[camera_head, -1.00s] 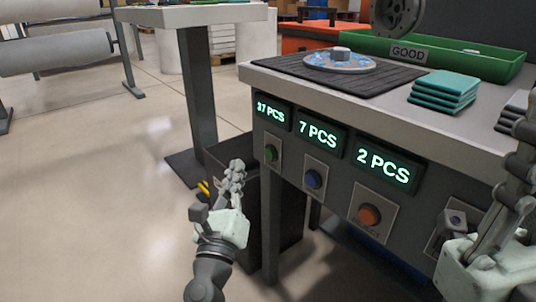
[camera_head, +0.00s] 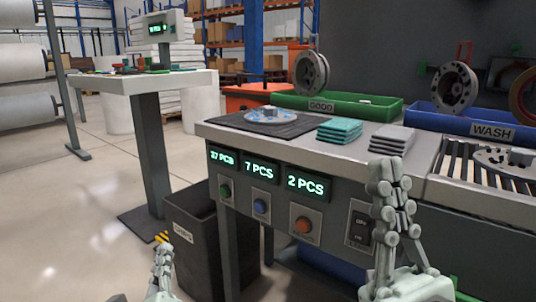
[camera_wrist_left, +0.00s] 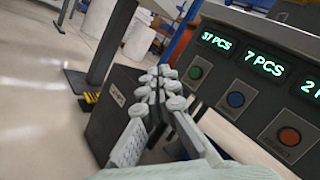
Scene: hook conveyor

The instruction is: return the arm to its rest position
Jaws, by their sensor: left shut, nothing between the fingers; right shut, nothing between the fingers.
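My left gripper (camera_head: 163,262) is low at the left of the head view, in front of a dark bin and apart from the workbench. It is shut and empty. In the left wrist view its fingers (camera_wrist_left: 158,82) are closed together, with the bench's button panel to their right. My right gripper (camera_head: 388,172) points upward in front of the bench at the right of the head view, shut with nothing in it. It hides part of the bench front and edge behind it.
The workbench (camera_head: 415,150) carries green (camera_head: 340,130) and grey cloth stacks (camera_head: 393,138), a disc on a dark mat (camera_head: 228,120), and GOOD (camera_head: 345,107) and WASH bins (camera_head: 425,118). The scraps bin (camera_head: 196,250) stands below. Open floor (camera_head: 70,220) lies left.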

